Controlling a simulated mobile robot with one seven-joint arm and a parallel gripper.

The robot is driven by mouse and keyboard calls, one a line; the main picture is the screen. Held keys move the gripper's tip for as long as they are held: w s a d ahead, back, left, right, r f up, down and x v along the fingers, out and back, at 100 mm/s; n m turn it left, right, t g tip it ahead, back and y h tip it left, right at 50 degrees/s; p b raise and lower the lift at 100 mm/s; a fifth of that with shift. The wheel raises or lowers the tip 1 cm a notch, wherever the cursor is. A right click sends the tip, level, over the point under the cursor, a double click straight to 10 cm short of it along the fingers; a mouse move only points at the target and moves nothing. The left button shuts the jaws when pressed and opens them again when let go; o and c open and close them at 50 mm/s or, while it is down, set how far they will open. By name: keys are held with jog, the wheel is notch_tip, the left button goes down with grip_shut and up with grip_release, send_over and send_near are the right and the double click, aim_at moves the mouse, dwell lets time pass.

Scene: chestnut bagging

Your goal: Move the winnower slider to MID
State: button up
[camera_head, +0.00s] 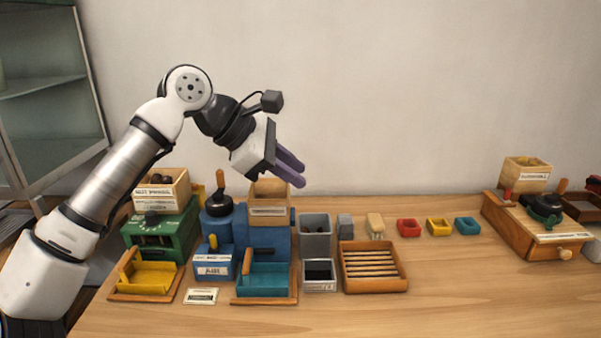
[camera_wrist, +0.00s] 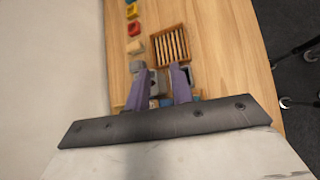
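A blue machine (camera_head: 268,240) stands left of centre on the table in the head view; it appears to be the winnower. It carries a wooden hopper (camera_head: 269,205) and a black crank with an orange handle (camera_head: 219,190). A small yellow upright piece (camera_head: 213,242) shows at its front left, above a labelled blue box (camera_head: 211,267); I cannot tell if this is the slider, and position marks are unreadable. My gripper (camera_head: 299,174) is in the air above and right of the hopper, tilted down-right. In the wrist view its purple fingers (camera_wrist: 160,72) are apart, nothing held.
A green machine (camera_head: 160,239) with a yellow tray (camera_head: 149,278) stands left. A teal tray (camera_head: 264,281), grey bins (camera_head: 315,232), a slatted wooden tray (camera_head: 374,286) and small coloured cups (camera_head: 439,227) stand nearby. A wooden machine (camera_head: 510,230) stands right. The front right table is clear.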

jog(key=shift+s+d+r+h, duration=0.7)
jog(key=shift+s+d+r, duration=0.1)
jog(key=shift+s, duration=0.25)
